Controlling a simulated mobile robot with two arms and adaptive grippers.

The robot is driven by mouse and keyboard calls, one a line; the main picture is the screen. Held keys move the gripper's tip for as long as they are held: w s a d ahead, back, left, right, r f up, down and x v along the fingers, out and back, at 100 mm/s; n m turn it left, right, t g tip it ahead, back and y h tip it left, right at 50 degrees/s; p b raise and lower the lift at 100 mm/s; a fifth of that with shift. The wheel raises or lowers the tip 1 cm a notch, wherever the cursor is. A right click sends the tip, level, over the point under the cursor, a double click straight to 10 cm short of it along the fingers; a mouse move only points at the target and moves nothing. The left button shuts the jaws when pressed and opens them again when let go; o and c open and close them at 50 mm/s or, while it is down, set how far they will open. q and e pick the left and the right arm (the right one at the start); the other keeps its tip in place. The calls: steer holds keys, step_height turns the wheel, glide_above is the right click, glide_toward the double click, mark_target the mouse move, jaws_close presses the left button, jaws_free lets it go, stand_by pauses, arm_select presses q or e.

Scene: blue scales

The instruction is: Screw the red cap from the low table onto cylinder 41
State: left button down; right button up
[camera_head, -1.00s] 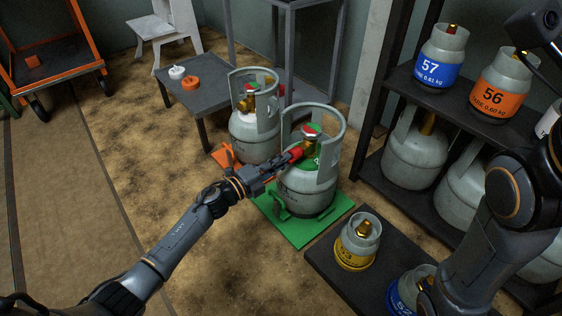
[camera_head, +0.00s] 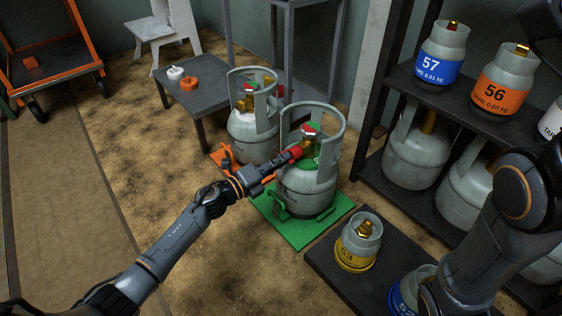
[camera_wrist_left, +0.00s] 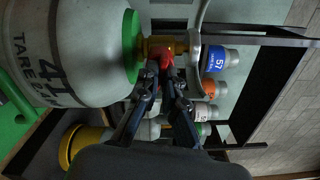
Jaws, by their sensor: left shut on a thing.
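Cylinder 41 (camera_head: 300,190) is a grey gas cylinder with a green collar, standing upright on a green scale (camera_head: 292,232). Its number 41 shows in the left wrist view (camera_wrist_left: 50,70). My left gripper (camera_head: 284,159) is shut on the red cap (camera_head: 296,153) at the cylinder's collar opening. In the left wrist view the red cap (camera_wrist_left: 163,57) is between the fingertips (camera_wrist_left: 165,70), up against the brass valve (camera_wrist_left: 180,46). The cap hides the outlet, so I cannot tell how far it is on. My right arm shows at the right, but its gripper is out of view.
The low table (camera_head: 222,100) holds a white cap (camera_head: 175,72) and an orange cap (camera_head: 190,83). Another cylinder (camera_head: 252,135) stands close behind on an orange scale. Cylinder 53 (camera_head: 357,240) stands in front on a dark platform. A shelf (camera_head: 470,112) of cylinders is at right.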

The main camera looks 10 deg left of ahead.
arm_select(q)
steer(key=shift+m+b, duration=1)
steer(key=shift+m, duration=0.7)
steer(key=m+b, duration=0.2)
steer(key=m, duration=0.1)
